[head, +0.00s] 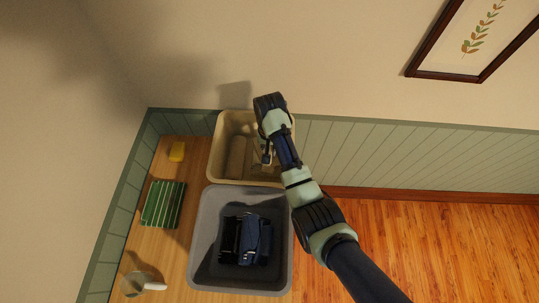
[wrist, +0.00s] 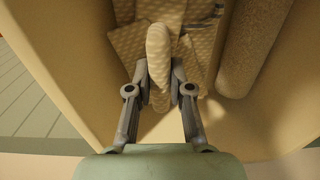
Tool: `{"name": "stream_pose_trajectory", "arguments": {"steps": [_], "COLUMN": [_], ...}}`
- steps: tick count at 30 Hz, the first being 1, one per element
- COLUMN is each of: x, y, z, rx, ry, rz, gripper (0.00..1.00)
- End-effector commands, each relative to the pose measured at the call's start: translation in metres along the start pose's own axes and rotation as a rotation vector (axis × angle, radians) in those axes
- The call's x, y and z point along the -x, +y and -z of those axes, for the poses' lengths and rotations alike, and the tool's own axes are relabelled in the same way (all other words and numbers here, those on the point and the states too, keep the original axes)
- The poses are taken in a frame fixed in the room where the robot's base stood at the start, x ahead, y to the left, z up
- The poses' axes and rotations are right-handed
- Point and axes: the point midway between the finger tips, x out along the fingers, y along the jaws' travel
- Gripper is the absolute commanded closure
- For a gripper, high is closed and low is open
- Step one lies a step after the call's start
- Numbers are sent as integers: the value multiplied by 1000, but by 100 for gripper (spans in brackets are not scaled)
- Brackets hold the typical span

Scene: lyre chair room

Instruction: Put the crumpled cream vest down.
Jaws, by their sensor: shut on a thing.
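My gripper (head: 267,157) reaches down into the cream bin (head: 214,150) at the back of the counter. In the wrist view, my gripper (wrist: 160,82) is shut on a raised fold of the crumpled cream vest (wrist: 158,48). The fold stands up between the two fingers. Cream cloth with a pale pattern and some dark stripes spreads below and beyond the fold, inside the bin. I cannot tell how much of it belongs to the vest. In the head view, the arm covers much of the vest.
A tan rolled item (wrist: 255,45) lies in the cream bin beside the cloth. A grey bin (head: 197,240) in front holds dark blue cloth (head: 247,239). The wall is close behind.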

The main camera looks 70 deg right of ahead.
Motion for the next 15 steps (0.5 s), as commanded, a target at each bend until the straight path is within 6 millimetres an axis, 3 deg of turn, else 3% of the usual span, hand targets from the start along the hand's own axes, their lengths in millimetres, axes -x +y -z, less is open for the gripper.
{"name": "stream_pose_trajectory", "arguments": {"steps": [3,6,15], "x": [-25,-37,-39], "y": [1,0,0], "z": [-1,-1,-1], "rx": [0,0,0], "ry": [-5,-3,-2], "rz": [-2,-1,-1], "gripper": [100,100,100]}}
